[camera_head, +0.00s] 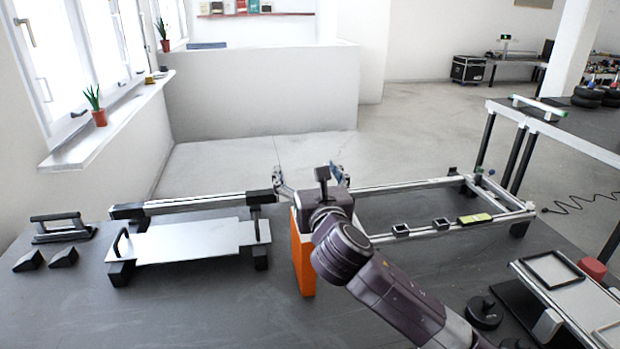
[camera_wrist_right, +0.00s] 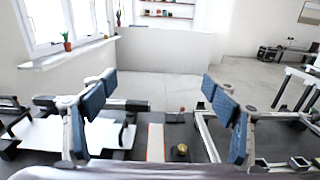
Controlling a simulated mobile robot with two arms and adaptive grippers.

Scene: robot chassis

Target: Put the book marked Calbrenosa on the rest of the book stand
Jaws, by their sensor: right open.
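An upright orange slab that looks like a book (camera_head: 303,262) stands on the dark table, mostly behind my right wrist. In the wrist view the book (camera_wrist_right: 155,143) shows its pale top edge between orange covers. No Calbrenosa marking can be read. My right gripper (camera_head: 308,175) is open and empty. In the wrist view its blue-padded fingers (camera_wrist_right: 156,102) are spread wide, with the book between them lower in the picture, apart from both. I cannot tell which thing, if any, is the book stand. My left gripper is out of view.
A silver plate (camera_head: 190,247) on black supports lies left of the book. A metal rail frame (camera_head: 440,183) with small black blocks lies to the right. A black handled piece (camera_head: 62,228) and two wedges are at far left. A pale panel (camera_head: 570,300) is at lower right. The front-left table is bare.

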